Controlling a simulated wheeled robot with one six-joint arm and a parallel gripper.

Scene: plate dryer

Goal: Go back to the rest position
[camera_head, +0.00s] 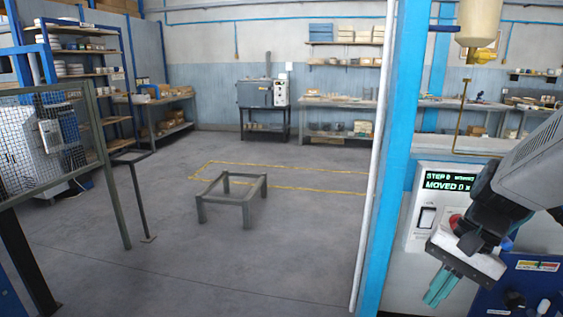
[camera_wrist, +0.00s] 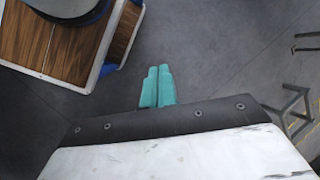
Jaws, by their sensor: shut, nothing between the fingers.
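My gripper (camera_head: 440,287) is at the lower right of the head view, tilted down and to the left. Its teal fingers are together with nothing between them. In the wrist view the closed fingers (camera_wrist: 158,87) point away over bare grey floor. My grey arm comes in from the right edge, in front of a light control panel (camera_head: 424,208). The panel has a green lit display reading "STEP" and "MOVED", a rocker switch and a red button partly behind my wrist.
A blue post (camera_head: 392,150) stands left of the panel. A low metal frame (camera_head: 232,199) stands on open floor. A mesh fence (camera_head: 45,140) is at left. Shelves and benches line the back. In the wrist view, a wood-topped unit (camera_wrist: 62,48) is at upper left.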

